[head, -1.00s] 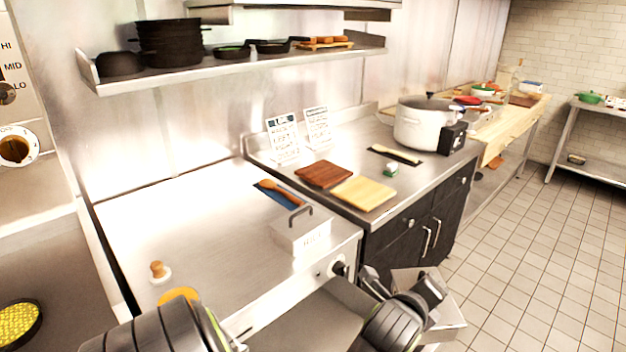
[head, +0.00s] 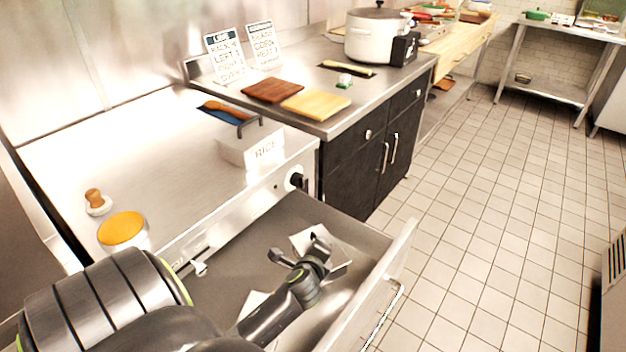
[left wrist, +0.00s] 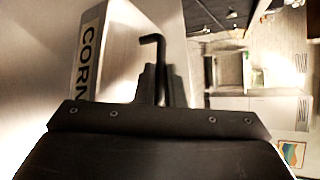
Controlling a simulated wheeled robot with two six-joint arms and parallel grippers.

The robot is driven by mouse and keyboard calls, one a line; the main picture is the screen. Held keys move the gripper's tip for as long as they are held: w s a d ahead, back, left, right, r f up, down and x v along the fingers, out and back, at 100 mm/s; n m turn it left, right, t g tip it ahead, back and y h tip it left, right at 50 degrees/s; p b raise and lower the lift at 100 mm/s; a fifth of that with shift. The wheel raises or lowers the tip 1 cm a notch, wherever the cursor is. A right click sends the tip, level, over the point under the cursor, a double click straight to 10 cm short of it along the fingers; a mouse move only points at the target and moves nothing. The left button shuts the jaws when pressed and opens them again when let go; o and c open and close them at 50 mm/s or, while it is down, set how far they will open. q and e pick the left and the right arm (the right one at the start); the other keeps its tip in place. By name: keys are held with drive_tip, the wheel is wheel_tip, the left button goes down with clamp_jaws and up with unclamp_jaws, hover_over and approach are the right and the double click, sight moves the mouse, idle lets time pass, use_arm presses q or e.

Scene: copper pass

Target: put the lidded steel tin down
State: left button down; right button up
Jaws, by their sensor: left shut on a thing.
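My left gripper (head: 312,256) is over the pulled-out steel drawer (head: 265,245) below the cooking surface. In the left wrist view it is shut on the bent dark handle (left wrist: 152,42) of the lidded steel tin (left wrist: 120,45). That tin has a pale steel face and a CORN label. In the head view pale parts of it show beside my gripper, and the rest is hidden by my gripper and arm. I cannot tell whether it touches the drawer floor. My right gripper is not in view.
A similar RICE tin (head: 262,151) stands on the cooking surface's right end. A yellow-topped container (head: 122,229) and a wooden-knobbed press (head: 97,202) stand at left. Two cutting boards (head: 317,102) and a large pot (head: 372,40) are on the counter. The tiled floor (head: 480,200) is clear.

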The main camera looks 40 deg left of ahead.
use_arm(q)
drive_tip(key=shift+f+b, duration=0.6)
drive_tip(key=shift+f, duration=1.5)
drive_tip(key=shift+f, duration=0.1)
drive_tip(key=c, duration=1.5)
unclamp_jaws()
drive_tip(key=shift+s+d+r, duration=0.15)
drive_tip(key=shift+s+r, duration=0.05)
drive_tip(key=p+v, duration=0.6)
drive_tip(key=v, duration=0.5)
drive_tip(key=shift+s+d+r, duration=0.1)
drive_tip(key=shift+s+d, duration=0.05)
drive_tip(key=shift+s, duration=0.05)
